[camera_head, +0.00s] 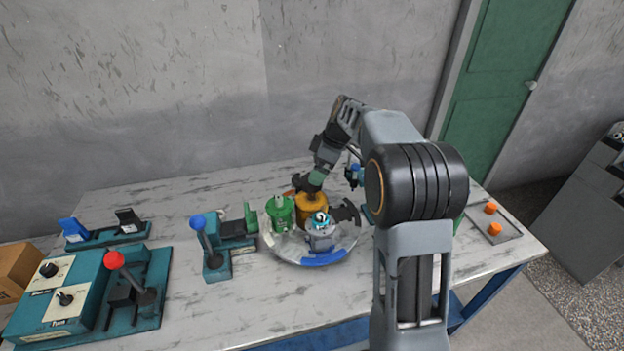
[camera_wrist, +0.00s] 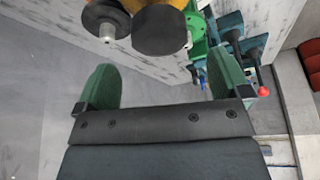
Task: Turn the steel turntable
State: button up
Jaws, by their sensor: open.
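The steel turntable (camera_head: 287,248) is a shiny round disc on the table, with a blue segment on its front rim. It carries a green part (camera_head: 280,214), an orange cylinder (camera_head: 311,208), a grey motor part with a cyan ring (camera_head: 320,240) and a dark round part. My gripper (camera_wrist: 164,82) has two green fingers spread wide, with nothing between them. In the wrist view a black cylinder (camera_wrist: 160,31) lies ahead of the fingers, apart from them. In the head view my gripper is at the turntable's far side, partly hidden.
A blue-knobbed lever unit (camera_head: 213,252) stands left of the turntable. A control box with a red-knobbed lever (camera_head: 115,261) is at the front left. A tray with orange pieces (camera_head: 493,222) lies at the right. The tabletop between is mostly clear. My arm hides part of the right side.

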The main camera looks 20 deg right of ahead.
send_over(311, 202)
jog(key=w, duration=0.1)
jog(key=shift+w+d+f, duration=0.1)
jog(key=shift+d+f, duration=0.05)
jog(key=shift+f, duration=1.1)
jog(key=shift+w+d+f, duration=0.1)
jog(key=shift+f, duration=1.15)
jog(key=shift+c, duration=0.2)
jog(key=c, duration=1.2)
